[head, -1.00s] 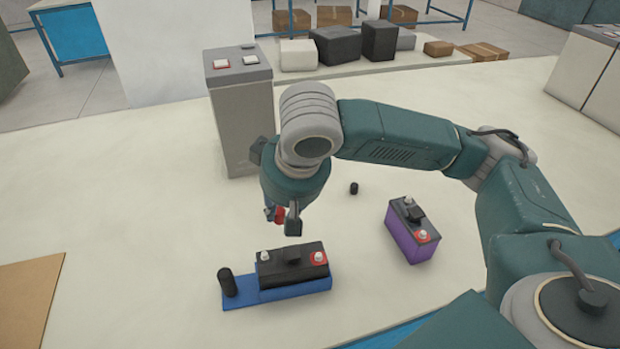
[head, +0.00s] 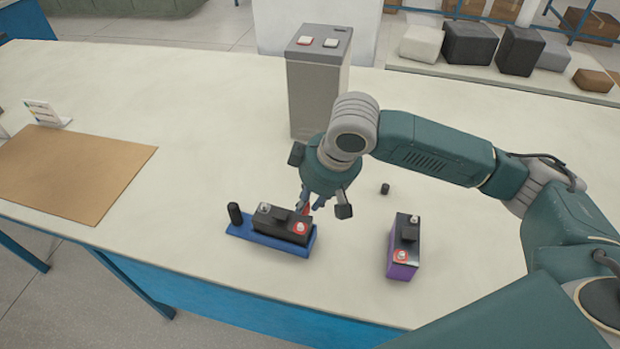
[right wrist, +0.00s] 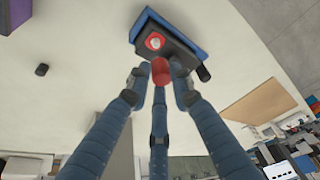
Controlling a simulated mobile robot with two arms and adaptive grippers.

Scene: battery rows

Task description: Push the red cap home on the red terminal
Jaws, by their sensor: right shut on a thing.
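A black battery (head: 280,227) sits on a blue tray (head: 262,242). Its red terminal (head: 300,228), a metal post in a red ring, is at the right end and also shows in the right wrist view (right wrist: 155,41). My right gripper (head: 322,207) is over the battery's back right edge. It is shut on the red cap (right wrist: 160,72), held between its blue fingers. In the right wrist view the cap appears just below the terminal, apart from it. In the head view the cap is mostly hidden by the fingers. My left gripper is not in view.
A black cylinder (head: 234,213) stands at the tray's left end. A purple battery (head: 402,268) stands to the right. A small black cylinder (head: 385,188) is on the table behind it. A grey pedestal (head: 314,95) stands behind my gripper. A brown board (head: 75,170) lies far left.

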